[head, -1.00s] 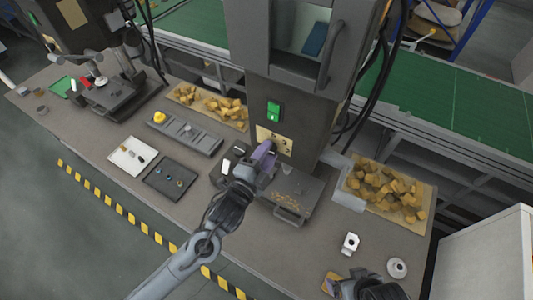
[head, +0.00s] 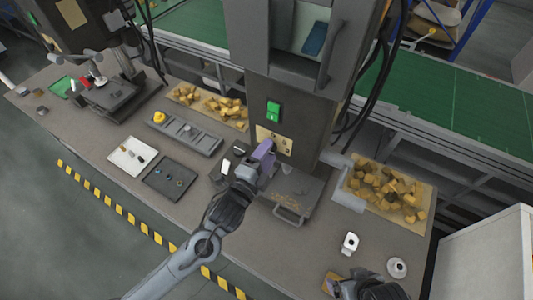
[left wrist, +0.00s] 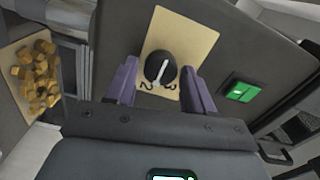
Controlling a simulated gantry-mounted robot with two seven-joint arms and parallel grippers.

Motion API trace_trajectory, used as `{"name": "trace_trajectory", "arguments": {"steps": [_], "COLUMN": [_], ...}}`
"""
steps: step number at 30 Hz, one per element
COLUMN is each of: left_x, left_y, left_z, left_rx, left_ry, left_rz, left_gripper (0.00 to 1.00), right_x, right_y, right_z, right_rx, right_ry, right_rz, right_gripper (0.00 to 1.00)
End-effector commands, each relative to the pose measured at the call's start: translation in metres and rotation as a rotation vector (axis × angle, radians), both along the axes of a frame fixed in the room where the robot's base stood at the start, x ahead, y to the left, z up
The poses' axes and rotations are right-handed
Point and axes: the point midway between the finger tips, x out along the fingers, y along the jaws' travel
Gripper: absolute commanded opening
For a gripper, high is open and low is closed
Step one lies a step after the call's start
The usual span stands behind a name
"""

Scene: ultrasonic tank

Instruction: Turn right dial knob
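A black dial knob (left wrist: 160,68) with a white pointer line sits on a beige plate (left wrist: 190,30) with digits, 2 and 3 readable, on the dark machine front. In the head view the plate (head: 281,140) is partly covered by my left gripper (head: 268,153). In the left wrist view the purple fingers of my left gripper (left wrist: 158,85) are apart, one on each side of the knob, with gaps visible between them and it. My right gripper (head: 338,286) is at the bottom right edge, mostly cut off; its finger state is unclear.
A green switch (head: 273,112) is above the plate. A tray with a handle (head: 290,214) stands below the machine front. A white block (head: 350,243) and a white ring (head: 397,267) lie on the bench near my right gripper.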

Motion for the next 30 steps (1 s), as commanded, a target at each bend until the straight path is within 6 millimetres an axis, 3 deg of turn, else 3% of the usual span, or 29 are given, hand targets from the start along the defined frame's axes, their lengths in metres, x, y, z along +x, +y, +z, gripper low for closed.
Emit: {"name": "trace_trajectory", "arguments": {"steps": [2, 14, 30], "left_x": [0.0, -0.005, -0.076], "left_y": [0.0, 0.003, 0.043], "left_z": [0.0, -0.001, -0.003], "left_rx": [0.0, -0.001, 0.0], "left_ry": [0.0, 0.001, 0.001], "left_rz": [0.0, 0.001, 0.0], "left_gripper": [0.65, 0.65, 0.65], "right_x": [0.0, 0.0, 0.0], "right_y": [0.001, 0.002, -0.001], "right_z": [0.0, -0.002, -0.024], "right_rx": [0.002, 0.007, -0.003], "right_ry": [0.0, 0.0, 0.0], "right_rz": [-0.001, -0.004, 0.002], "right_gripper": [0.98, 0.98, 0.98]}}
